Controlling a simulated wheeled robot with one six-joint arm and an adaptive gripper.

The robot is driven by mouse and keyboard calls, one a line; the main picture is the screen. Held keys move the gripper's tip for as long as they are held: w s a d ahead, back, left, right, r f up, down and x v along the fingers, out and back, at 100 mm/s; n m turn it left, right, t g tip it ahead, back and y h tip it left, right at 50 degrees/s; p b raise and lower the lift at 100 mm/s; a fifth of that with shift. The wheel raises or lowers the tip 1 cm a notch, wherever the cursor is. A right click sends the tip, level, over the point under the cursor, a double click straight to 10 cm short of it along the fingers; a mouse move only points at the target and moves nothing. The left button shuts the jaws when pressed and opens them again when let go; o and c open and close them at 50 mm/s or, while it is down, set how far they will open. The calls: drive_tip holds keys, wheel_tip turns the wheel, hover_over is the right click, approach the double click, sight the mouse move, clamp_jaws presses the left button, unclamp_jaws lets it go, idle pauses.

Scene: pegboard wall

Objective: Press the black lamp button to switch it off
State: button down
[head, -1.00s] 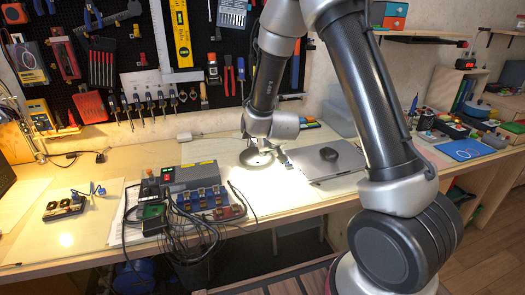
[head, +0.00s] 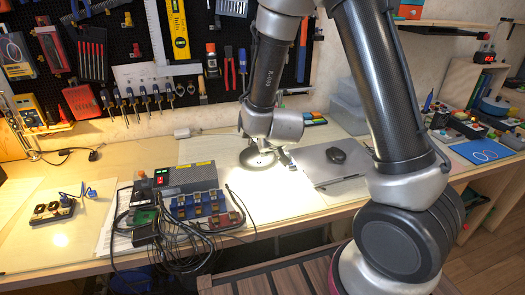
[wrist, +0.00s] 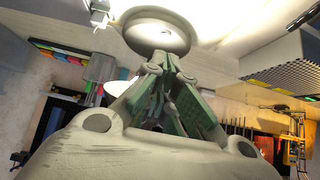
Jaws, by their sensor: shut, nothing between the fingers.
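The round lamp base (head: 257,158) stands on the bench below the pegboard, in a bright pool of light. It also shows as a grey disc (wrist: 157,32) at the top of the wrist view. The black button cannot be made out. My gripper (wrist: 163,58) is shut and empty, its fingers pointing at the near rim of the base. I cannot tell whether the tips touch it. In the head view my arm's end hangs beside and above the base, and its links hide most of the lamp.
A grey power box (head: 185,178) with cables and several small blue clamps stands to the left. Tools hang on the pegboard (head: 130,45) behind. Bare bench top lies in front of the lamp.

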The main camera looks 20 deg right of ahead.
sight(260, 162)
drive_tip(key=x, duration=0.9)
